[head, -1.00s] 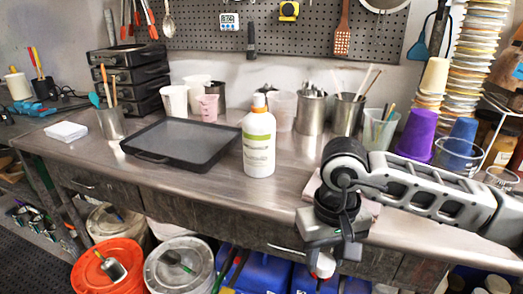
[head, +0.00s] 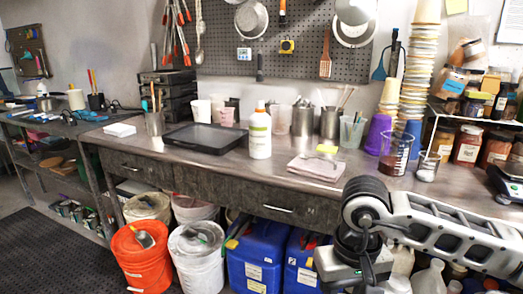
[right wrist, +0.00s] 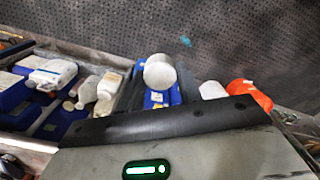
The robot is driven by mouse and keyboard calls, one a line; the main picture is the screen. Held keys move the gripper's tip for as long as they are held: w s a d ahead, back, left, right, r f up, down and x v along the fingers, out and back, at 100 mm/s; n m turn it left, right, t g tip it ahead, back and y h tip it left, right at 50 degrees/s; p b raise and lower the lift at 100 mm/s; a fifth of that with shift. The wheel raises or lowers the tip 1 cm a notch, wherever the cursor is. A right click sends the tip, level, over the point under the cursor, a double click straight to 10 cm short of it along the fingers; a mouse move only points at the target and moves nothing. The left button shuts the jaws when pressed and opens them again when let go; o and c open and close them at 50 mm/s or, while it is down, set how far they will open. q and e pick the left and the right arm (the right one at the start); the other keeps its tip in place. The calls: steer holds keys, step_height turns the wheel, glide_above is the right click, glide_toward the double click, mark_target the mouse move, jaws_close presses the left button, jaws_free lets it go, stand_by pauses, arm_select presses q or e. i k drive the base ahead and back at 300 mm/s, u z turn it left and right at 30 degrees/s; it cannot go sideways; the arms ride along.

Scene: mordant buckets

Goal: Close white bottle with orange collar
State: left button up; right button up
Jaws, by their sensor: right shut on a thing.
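The white bottle with the orange collar (head: 260,136) stands upright on the metal workbench, just right of a black tray. The orange collar shows at its neck, and no white cap can be made out above it. My right gripper (right wrist: 160,88) is shut on a round white cap (right wrist: 160,70) in the right wrist view. In the head view my right arm is at the lower right, in front of the bench and well away from the bottle. Its fingers and the cap are out of that picture. My left gripper is not in view.
The black tray (head: 205,139) lies left of the bottle and a folded pink cloth (head: 316,168) lies right of it. Cups and metal canisters (head: 330,123) stand behind. The bench front near the bottle is clear. Buckets (head: 142,258) and blue jugs (head: 258,258) stand below.

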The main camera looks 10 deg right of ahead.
mark_target(260, 123)
steer(key=z, duration=0.75)
steer(key=i, duration=1.3)
steer(key=u, duration=0.45)
